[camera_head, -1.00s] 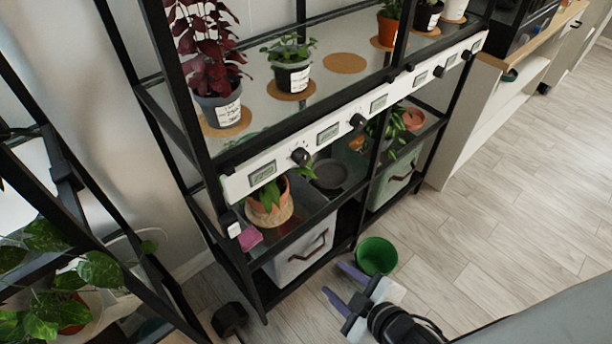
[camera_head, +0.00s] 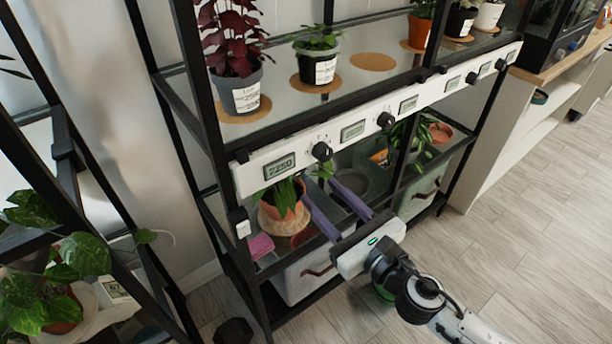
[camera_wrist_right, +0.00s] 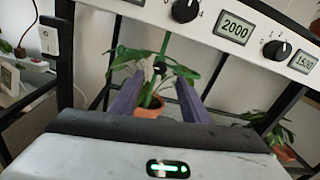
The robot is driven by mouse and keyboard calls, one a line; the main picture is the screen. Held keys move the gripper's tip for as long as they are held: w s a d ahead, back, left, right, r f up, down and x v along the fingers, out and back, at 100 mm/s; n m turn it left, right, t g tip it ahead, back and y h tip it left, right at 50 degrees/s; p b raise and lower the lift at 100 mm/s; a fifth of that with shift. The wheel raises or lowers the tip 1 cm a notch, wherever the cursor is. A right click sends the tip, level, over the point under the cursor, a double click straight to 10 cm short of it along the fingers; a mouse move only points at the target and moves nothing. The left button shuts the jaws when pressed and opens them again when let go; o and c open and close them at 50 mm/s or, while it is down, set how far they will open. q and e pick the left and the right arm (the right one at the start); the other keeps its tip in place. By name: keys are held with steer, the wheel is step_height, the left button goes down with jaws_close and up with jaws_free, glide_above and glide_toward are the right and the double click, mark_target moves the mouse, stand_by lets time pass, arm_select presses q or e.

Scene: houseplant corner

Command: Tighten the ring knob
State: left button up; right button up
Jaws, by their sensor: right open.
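A small dark knob-like piece (camera_wrist_right: 158,68) sits on an upright green stake (camera_wrist_right: 163,46) among leaves in the right wrist view; I cannot tell for sure that it is the ring knob. The stake rises by a leafy plant in a terracotta pot (camera_wrist_right: 150,104), partly hidden by my gripper. In the head view the knob piece is too small to make out. My right gripper (camera_head: 318,186) is open, its two purple fingers pointing into the lower shelf bay; in the wrist view the stake shows between the fingers (camera_wrist_right: 158,90). My left gripper is out of view.
A white panel (camera_head: 300,163) with displays and black dials (camera_head: 321,152) runs along the shelf edge above my fingers. Black shelf posts stand on both sides. A fabric bin (camera_head: 300,277) is below. A green bucket (camera_head: 383,293) is mostly hidden behind my arm. Floor is clear at right.

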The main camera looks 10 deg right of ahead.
mark_target(301, 172)
steer(key=x, duration=0.7)
steer(key=shift+w, duration=0.1)
steer(key=c, duration=1.1)
steer(key=shift+o, duration=0.2)
